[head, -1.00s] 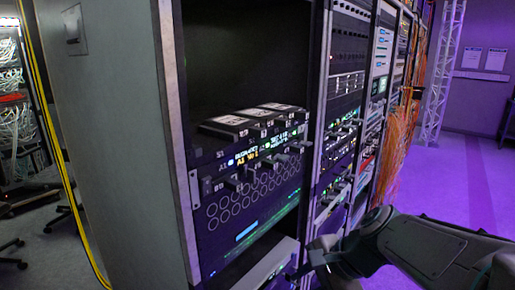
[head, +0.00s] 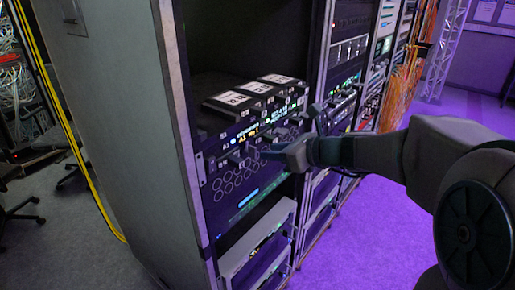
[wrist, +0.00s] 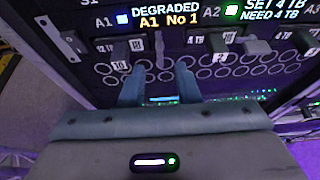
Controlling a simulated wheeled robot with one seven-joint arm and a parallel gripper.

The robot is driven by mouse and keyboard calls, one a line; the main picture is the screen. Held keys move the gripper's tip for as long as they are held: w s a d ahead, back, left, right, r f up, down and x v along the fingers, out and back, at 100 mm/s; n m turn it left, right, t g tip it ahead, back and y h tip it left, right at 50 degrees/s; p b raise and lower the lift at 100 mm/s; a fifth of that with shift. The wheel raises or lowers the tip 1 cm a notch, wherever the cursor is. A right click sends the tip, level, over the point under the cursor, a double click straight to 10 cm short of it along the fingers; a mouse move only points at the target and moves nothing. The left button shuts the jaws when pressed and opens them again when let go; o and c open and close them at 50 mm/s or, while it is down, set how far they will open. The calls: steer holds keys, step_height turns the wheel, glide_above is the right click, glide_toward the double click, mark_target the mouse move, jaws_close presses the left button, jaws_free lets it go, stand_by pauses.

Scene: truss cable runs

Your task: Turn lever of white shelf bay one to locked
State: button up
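The rack unit's front panel (head: 235,180) has a lit display row, small grey levers or handles and a field of round holes. In the wrist view its display (wrist: 165,15) reads "DEGRADED A1 No 1" between A1 and A2 marks. A slim grey upright lever (wrist: 160,48) stands below that text. My gripper (wrist: 158,75) is open, one finger on each side below this lever, with nothing visibly held. Contact cannot be told. In the head view my gripper (head: 270,154) is at the panel front, covering part of it. Which lever is bay one's is not clear.
Several dark blocks with white labels (head: 235,98) lie on top of the unit. Pale shelves (head: 262,245) stand below it. The rack's side wall (head: 120,120) is at left, and orange cables (head: 403,85) hang at right. Purple floor (head: 375,235) is clear.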

mark_target(256, 151)
steer(key=x, duration=0.6)
steer(key=shift+f, duration=0.1)
jaws_close()
